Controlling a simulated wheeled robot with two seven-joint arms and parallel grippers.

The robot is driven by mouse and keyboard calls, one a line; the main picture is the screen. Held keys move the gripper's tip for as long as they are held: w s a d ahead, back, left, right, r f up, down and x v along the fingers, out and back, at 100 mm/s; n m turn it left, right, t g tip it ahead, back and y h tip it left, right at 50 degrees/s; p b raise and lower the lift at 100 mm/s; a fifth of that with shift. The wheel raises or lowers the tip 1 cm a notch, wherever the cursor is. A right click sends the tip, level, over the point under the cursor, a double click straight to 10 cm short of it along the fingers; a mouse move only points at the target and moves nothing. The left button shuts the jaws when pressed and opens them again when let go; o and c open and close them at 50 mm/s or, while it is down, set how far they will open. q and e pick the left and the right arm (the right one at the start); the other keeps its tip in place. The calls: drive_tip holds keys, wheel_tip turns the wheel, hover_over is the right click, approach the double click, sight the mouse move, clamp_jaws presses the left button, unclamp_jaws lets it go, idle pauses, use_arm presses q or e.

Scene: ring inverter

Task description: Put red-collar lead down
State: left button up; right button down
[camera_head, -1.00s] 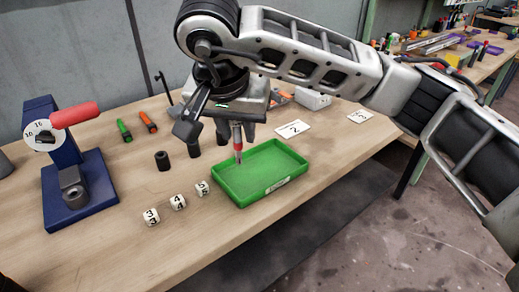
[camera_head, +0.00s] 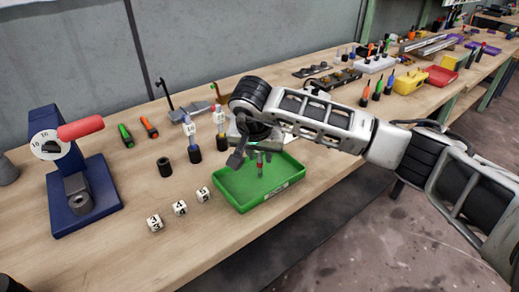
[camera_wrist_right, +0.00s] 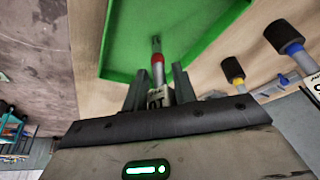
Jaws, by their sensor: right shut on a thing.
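My right gripper (camera_head: 258,143) is shut on the red-collar lead (camera_head: 260,161), holding it upright with its tip down over the middle of the green tray (camera_head: 228,192). In the right wrist view, the lead's red collar (camera_wrist_right: 157,60) and metal tip stick out from between the gripper's fingers (camera_wrist_right: 159,84), over the floor of the tray (camera_wrist_right: 190,30). I cannot tell whether the tip touches the floor. My left gripper is not in view.
A blue-collar lead (camera_head: 193,146) and a yellow-collar lead (camera_head: 221,138) stand in black holders behind the tray. A black cylinder (camera_head: 165,167), numbered white cubes (camera_head: 180,208) and a blue stand with a red handle (camera_head: 81,128) are to the left. Bench front is clear.

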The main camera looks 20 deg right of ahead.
drive_tip(key=shift+f, duration=0.1)
drive_tip(key=shift+f+b, duration=0.15)
drive_tip(key=shift+b, duration=0.15)
drive_tip(key=c, duration=1.1)
unclamp_jaws()
drive_tip(key=shift+r+p, duration=0.3)
drive_tip(key=shift+r, duration=0.1)
drive_tip(key=b+v, duration=0.1)
drive_tip(key=v, duration=1)
drive_tip(key=shift+s+a+r, duration=0.1)
drive_tip(key=shift+s+r, duration=0.1)
drive_tip(key=shift+r, duration=0.1)
